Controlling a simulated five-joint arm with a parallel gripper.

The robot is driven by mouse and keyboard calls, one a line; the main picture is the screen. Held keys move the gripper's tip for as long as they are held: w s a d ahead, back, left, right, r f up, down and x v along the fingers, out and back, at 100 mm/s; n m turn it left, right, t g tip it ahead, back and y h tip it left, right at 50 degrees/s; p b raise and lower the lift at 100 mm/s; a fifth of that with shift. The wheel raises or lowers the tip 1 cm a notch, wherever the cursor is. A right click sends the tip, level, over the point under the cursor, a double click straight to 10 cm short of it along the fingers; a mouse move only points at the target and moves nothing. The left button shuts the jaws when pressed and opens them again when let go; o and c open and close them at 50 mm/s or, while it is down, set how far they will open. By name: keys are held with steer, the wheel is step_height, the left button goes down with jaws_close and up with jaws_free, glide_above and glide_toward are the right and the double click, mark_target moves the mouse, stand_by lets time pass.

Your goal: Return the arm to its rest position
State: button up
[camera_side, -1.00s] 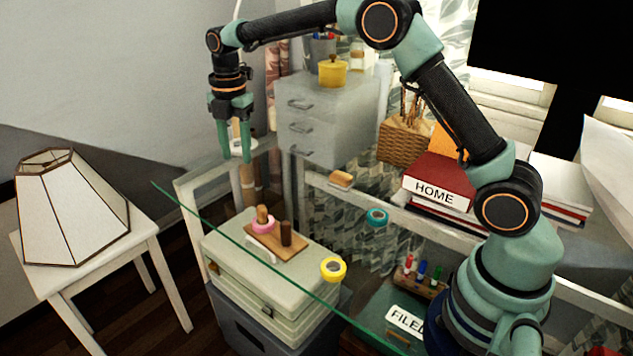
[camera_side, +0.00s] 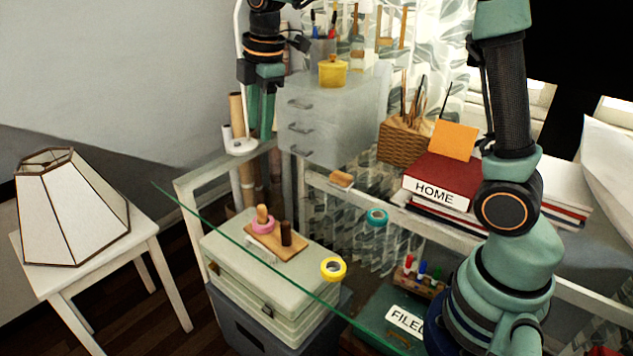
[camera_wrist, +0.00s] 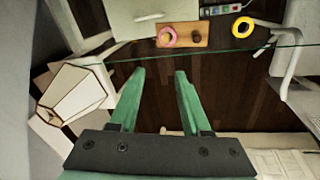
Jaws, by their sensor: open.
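My gripper (camera_side: 261,122) hangs fingers-down at the upper left of the side view, in front of the grey drawer unit's left edge. In the wrist view my gripper (camera_wrist: 154,78) shows two green fingers spread apart with nothing between them. My upper arm stands nearly upright at the right of the side view, and its top is cut off by the frame. A wooden board (camera_side: 268,244) with a pink tape ring (camera_side: 262,225) and a dark brown peg (camera_side: 286,234) lies below and apart from the fingers.
A lamp (camera_side: 65,210) stands at left. The drawer unit (camera_side: 325,115), wicker basket (camera_side: 402,146) and red HOME book (camera_side: 436,184) stand behind. Air between lamp and gripper is clear.

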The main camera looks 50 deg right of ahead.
steer(key=s+d+m+t, duration=0.2)
steer(key=s+m+t, duration=0.1)
steer(key=s+m, duration=1.2)
steer(key=s, duration=0.2)
steer(key=shift+s+f+t, duration=0.3)
steer(key=shift+s+f, duration=0.05)
